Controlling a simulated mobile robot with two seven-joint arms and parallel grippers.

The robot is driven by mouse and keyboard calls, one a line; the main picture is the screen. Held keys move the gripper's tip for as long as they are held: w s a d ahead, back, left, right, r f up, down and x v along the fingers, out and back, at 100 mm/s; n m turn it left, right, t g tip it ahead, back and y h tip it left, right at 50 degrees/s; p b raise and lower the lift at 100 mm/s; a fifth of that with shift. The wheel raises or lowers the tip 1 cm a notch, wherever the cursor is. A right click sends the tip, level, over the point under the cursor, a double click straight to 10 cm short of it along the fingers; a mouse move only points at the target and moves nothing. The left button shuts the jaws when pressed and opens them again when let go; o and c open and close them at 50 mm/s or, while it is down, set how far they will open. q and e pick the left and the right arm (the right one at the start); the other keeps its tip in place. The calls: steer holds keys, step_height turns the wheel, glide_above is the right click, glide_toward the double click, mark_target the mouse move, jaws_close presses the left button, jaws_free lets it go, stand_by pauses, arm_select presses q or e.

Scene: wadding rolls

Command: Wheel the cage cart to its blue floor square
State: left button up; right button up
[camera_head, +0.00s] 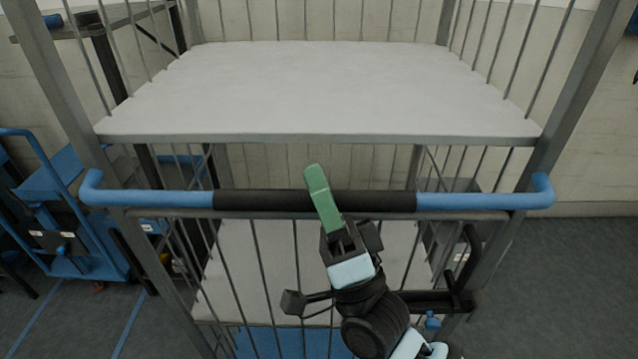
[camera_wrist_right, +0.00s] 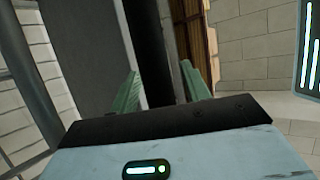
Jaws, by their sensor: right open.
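The cage cart (camera_head: 320,139) stands right in front of me, with grey bars, a pale upper shelf and a lower one behind the bars. Its blue push handle (camera_head: 150,198) has a black grip (camera_head: 375,201) in the middle. My right gripper (camera_head: 322,192) is at this grip, its green finger crossing in front of it. In the right wrist view its two green fingers (camera_wrist_right: 160,90) are apart, with a dark bar between them; contact cannot be told. My left gripper is out of view. A blue patch (camera_head: 290,343) shows low through the bars; whether it is the floor square is unclear.
A blue trolley (camera_head: 75,235) stands close on the left, near thin blue floor lines (camera_head: 130,322). A dark-framed rack or table (camera_head: 100,50) stands behind it. A pale block wall (camera_head: 590,130) is behind the cart. Grey floor (camera_head: 570,290) at right is clear.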

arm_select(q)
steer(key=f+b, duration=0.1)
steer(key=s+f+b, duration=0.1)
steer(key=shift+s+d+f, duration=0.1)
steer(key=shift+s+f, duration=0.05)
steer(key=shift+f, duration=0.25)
arm_select(e)
steer(key=v, duration=0.7)
steer(key=shift+s+f, duration=0.15)
steer(key=shift+f, duration=0.15)
steer(key=shift+d, duration=0.1)
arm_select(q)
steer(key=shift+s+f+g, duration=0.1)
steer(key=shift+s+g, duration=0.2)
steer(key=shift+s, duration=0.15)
